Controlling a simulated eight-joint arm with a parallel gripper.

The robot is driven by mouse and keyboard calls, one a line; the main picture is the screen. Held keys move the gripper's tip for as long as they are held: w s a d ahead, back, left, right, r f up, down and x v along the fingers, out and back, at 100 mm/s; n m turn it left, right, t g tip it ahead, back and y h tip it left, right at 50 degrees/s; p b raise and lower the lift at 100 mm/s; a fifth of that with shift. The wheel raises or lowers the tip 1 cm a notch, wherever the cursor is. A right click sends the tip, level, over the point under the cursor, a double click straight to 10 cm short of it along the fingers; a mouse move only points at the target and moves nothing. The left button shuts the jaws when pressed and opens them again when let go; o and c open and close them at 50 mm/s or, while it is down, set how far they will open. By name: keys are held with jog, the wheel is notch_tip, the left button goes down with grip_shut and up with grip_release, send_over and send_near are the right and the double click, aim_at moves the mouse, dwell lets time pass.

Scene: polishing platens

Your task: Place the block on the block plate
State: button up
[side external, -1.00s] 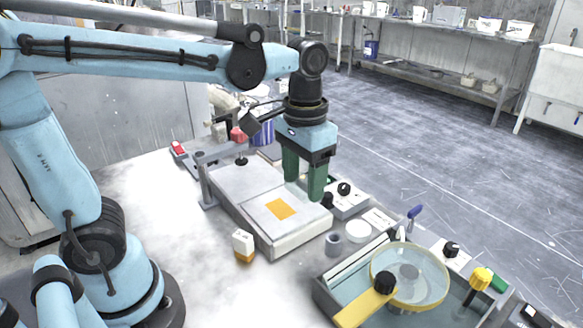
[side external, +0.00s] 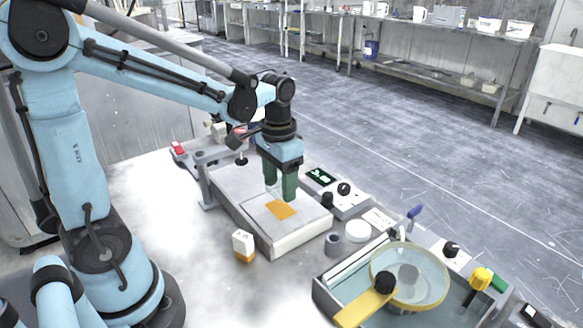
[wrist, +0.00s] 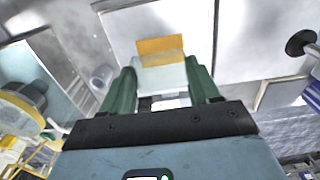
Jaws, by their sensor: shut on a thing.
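My gripper (side external: 280,193) has two green fingers and points down over the grey, flat-topped block plate (side external: 262,232). In the wrist view my gripper (wrist: 160,80) is shut on a pale, whitish block (wrist: 172,76) between its fingertips. An orange square (side external: 281,210) lies on the plate's top, just in front of the fingers in the side view. In the wrist view the orange patch (wrist: 160,46) borders the block's far edge. The block is hard to make out in the side view, and I cannot tell whether it touches the plate.
A small white and orange container (side external: 243,245) stands left of the plate. A control box (side external: 344,196) with knobs and a lit display is at the right. A basin holds a round platen (side external: 410,280) and a yellow arm (side external: 365,307). A post (side external: 205,182) stands at the plate's left.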

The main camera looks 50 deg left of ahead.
aim_at(280, 185)
jog(key=shift+f, duration=2.05)
jog(key=shift+f, duration=0.1)
jog(key=o, duration=1.1)
notch_tip(280, 185, up, 12)
jog(key=shift+r, duration=0.1)
jog(key=shift+s+d+t, duration=0.4)
jog(key=shift+t, duration=0.1)
jog(key=shift+s+d+f+t, duration=0.55)
jog(key=shift+d+f+t, duration=0.15)
jog(key=shift+t, duration=0.35)
jog(key=shift+s+d+f+t, duration=0.55)
jog(key=shift+s+d+t, duration=0.1)
jog(key=shift+t, duration=0.35)
jog(key=shift+s+d+f+t, duration=0.5)
jog(key=shift+d+f+t, duration=0.2)
jog(key=shift+t, duration=0.35)
